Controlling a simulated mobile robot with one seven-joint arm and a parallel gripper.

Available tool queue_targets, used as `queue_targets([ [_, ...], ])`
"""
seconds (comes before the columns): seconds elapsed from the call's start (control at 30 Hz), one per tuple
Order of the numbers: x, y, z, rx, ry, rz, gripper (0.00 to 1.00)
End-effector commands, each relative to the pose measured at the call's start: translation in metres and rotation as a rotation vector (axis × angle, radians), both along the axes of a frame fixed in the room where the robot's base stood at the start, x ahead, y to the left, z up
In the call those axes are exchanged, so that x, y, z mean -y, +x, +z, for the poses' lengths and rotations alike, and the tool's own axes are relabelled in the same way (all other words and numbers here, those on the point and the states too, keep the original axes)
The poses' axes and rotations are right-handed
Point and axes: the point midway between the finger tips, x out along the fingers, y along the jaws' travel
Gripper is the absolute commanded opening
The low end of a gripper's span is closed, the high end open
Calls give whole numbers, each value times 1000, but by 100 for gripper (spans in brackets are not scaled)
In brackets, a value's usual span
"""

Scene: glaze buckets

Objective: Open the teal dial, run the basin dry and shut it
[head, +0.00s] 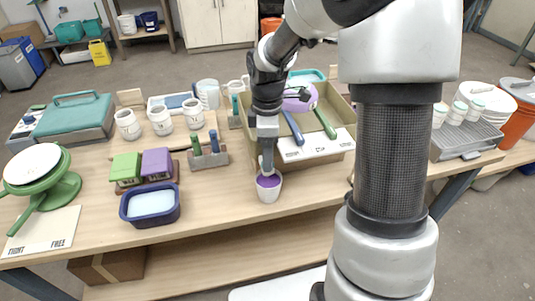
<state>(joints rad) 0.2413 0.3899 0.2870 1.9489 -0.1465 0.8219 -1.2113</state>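I cannot make out a teal dial for certain. A dark blue basin (127,213) with pale liquid or glaze in it stands at the table's front edge, left of the middle. My gripper (267,170) points down at the front of the table, right of the basin and apart from it. Its tip meets a small white cup (269,193) with purple inside; whether it holds the cup or is only above or in it cannot be told. The fingers are too small and dark to read.
A green turntable (62,188) stands far left beside a card (40,232) reading TIGHT and FREE. Green and purple blocks (157,161) sit behind the basin. My arm hides the table right of centre.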

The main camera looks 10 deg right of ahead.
Motion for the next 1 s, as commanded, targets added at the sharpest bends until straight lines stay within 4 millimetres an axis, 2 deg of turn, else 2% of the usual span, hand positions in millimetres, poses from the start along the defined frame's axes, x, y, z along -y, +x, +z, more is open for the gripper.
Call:
queue_targets([
  [0.1,0,0,0,0,0,0,34],
  [0.27,0,0,0,-1,0,0,7],
  [0.3,0,0,0,-1,0,0,6],
  [0.67,0,0,1,-1,0,-69,6],
  [1.0,0,0,1,0,-1,-326,6],
])
